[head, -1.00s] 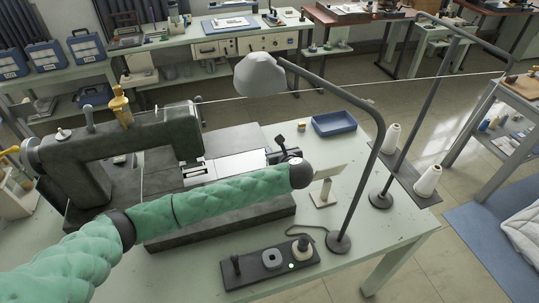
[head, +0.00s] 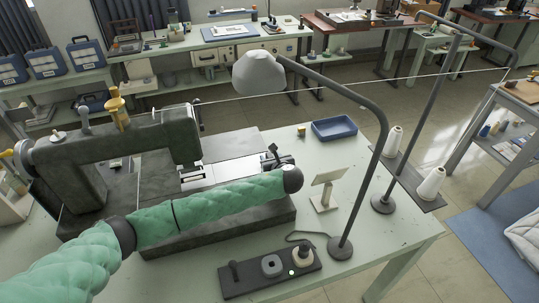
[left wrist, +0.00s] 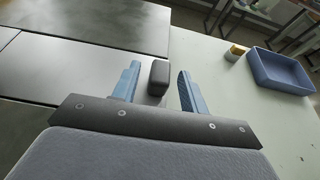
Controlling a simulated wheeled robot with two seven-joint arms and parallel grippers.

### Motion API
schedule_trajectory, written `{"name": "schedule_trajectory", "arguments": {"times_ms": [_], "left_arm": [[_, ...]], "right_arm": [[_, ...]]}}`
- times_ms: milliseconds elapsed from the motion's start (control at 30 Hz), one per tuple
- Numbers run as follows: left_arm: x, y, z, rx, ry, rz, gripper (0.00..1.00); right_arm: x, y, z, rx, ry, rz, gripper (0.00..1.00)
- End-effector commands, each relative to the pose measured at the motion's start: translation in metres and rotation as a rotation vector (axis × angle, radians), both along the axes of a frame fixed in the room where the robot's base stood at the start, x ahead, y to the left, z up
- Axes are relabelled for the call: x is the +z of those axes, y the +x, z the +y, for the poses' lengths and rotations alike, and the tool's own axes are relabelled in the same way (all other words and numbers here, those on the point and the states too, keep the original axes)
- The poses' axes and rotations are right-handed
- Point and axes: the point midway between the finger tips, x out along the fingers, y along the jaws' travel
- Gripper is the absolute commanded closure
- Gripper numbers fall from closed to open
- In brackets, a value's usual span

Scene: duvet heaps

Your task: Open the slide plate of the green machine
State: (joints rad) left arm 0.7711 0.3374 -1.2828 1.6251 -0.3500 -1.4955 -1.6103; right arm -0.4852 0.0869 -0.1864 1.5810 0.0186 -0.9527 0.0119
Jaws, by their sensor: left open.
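The dark green-grey sewing machine (head: 75,160) stands on the pale green table. Its bright metal slide plate (head: 225,172) lies in the bed, partly hidden behind my left arm. In the left wrist view the smooth grey plates of the bed (left wrist: 85,70) fill the left side. A small dark block, like a handle (left wrist: 158,72), stands at their right edge. My left gripper (head: 276,156) is open at the right end of the bed. Its blue fingers (left wrist: 159,82) are on either side of the block, with gaps visible on both sides. My right gripper is not in view.
A blue tray (head: 334,128) and a small yellow-topped item (head: 301,131) lie right of the machine. A lamp (head: 259,73) arches over the bed. A small card stand (head: 324,190) and a dark control panel (head: 270,272) are in front.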

Motion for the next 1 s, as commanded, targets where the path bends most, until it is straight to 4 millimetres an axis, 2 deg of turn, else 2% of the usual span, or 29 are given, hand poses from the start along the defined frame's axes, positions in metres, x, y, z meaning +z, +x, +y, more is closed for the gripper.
{"name": "schedule_trajectory", "arguments": {"times_ms": [200,500,567,733,767,1000], "left_arm": [[-0.006,0.016,0.005,0.0,-0.001,0.0,0.56],[-0.008,0.018,0.006,0.0,-0.001,0.0,0.56],[-0.008,0.018,0.006,0.0,-0.001,0.0,0.64],[-0.008,0.018,0.006,0.0,-0.001,0.0,0.98],[-0.008,0.018,0.006,0.0,-0.001,0.0,1.0],[-0.008,0.019,0.002,-0.001,-0.001,0.0,1.0]], "right_arm": [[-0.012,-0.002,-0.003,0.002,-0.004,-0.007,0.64],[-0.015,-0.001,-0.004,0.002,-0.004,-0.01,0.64],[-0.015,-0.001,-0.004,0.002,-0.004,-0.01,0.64],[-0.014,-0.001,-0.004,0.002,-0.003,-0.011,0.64],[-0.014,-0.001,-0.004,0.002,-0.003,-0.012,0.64],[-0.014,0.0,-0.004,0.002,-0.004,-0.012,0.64]]}}
